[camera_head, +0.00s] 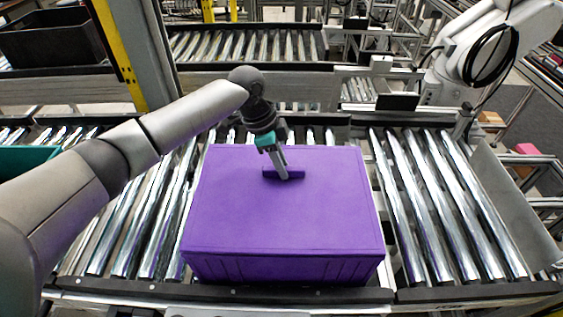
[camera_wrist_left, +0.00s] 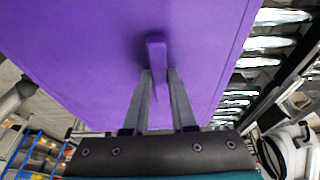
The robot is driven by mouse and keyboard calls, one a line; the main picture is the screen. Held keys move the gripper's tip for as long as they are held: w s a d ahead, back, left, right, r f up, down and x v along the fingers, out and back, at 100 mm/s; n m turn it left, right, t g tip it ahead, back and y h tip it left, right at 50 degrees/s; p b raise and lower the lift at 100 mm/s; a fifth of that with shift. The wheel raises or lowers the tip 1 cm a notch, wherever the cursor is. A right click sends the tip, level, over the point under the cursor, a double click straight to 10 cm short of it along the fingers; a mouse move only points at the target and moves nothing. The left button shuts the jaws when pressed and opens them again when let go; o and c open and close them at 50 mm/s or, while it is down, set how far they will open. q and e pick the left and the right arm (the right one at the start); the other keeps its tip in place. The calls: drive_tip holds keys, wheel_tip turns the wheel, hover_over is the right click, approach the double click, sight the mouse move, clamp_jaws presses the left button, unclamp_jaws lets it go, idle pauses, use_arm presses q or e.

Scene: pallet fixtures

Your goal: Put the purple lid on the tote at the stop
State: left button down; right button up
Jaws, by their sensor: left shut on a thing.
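The purple lid (camera_head: 270,218) lies flat over the purple tote (camera_head: 285,270) on the roller conveyor. Its edges look lined up with the tote's walls, with no clear gap at the front; the far edge's seating cannot be told. The lid has a raised bar handle (camera_head: 270,172) near its middle. My left gripper (camera_head: 284,174) reaches down from above and is shut on this handle. In the left wrist view the handle (camera_wrist_left: 157,52) stands between the fingertips. My right gripper is not in view.
Bare rollers (camera_head: 440,200) lie right of the tote, and more lie to its left. A teal tote (camera_head: 25,160) shows at the left edge. A yellow-striped post (camera_head: 120,55) stands behind my left arm. A white robot arm (camera_head: 485,55) stands at the back right.

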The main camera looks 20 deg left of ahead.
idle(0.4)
use_arm(q)
drive_tip(key=c, duration=0.7)
unclamp_jaws()
drive_tip(key=shift+f, duration=0.15)
drive_tip(key=shift+o, duration=0.2)
drive_tip(key=v, duration=1.5)
drive_tip(key=shift+r+b, duration=0.2)
drive_tip(key=shift+b, duration=0.1)
drive_tip(key=shift+a+f, duration=0.1)
